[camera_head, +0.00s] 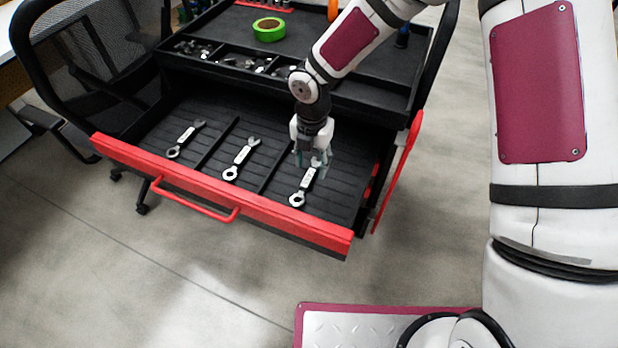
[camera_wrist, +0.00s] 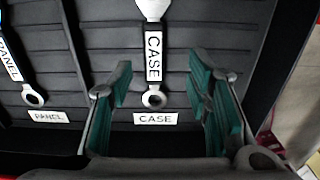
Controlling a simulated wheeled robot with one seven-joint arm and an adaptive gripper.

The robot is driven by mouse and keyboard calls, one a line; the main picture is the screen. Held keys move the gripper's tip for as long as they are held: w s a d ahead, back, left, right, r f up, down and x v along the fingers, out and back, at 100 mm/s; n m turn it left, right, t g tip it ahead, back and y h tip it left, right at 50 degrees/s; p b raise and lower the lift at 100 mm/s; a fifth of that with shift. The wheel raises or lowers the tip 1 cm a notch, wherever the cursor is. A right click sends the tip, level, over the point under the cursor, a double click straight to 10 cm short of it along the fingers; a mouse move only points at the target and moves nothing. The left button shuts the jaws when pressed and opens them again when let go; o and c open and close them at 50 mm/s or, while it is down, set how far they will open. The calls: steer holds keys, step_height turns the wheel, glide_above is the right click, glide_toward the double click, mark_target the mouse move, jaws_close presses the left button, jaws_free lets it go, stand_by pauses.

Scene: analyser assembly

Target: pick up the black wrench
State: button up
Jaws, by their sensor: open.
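Three wrenches with pale metal ends lie apart in the open drawer; none looks plainly black. The right wrench (camera_head: 302,191) has a white plate reading CASE, clear in the wrist view (camera_wrist: 153,55). The middle wrench (camera_head: 241,159) reads PANEL and shows partly at the wrist view's left edge (camera_wrist: 12,62). The left wrench (camera_head: 185,139) shows only in the head view. My gripper (camera_head: 312,160) is open and empty, pointing down over the right wrench. In the wrist view, my green-padded fingers (camera_wrist: 158,88) stand either side of its ring end, not touching it.
The black ribbed drawer (camera_head: 215,190) has dividers and a red front with a handle (camera_head: 195,203). Name labels CASE (camera_wrist: 155,118) and PANEL (camera_wrist: 48,116) lie below the wrenches. Trays above hold small parts and green tape (camera_head: 269,29). The drawer's right wall is close to my gripper.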

mark_target(309, 176)
steer(key=f, duration=0.5)
steer(key=shift+w+a+f+b, duration=0.1)
steer(key=shift+w+a+b, duration=0.05)
steer(key=shift+a+b, duration=0.25)
jaws_close()
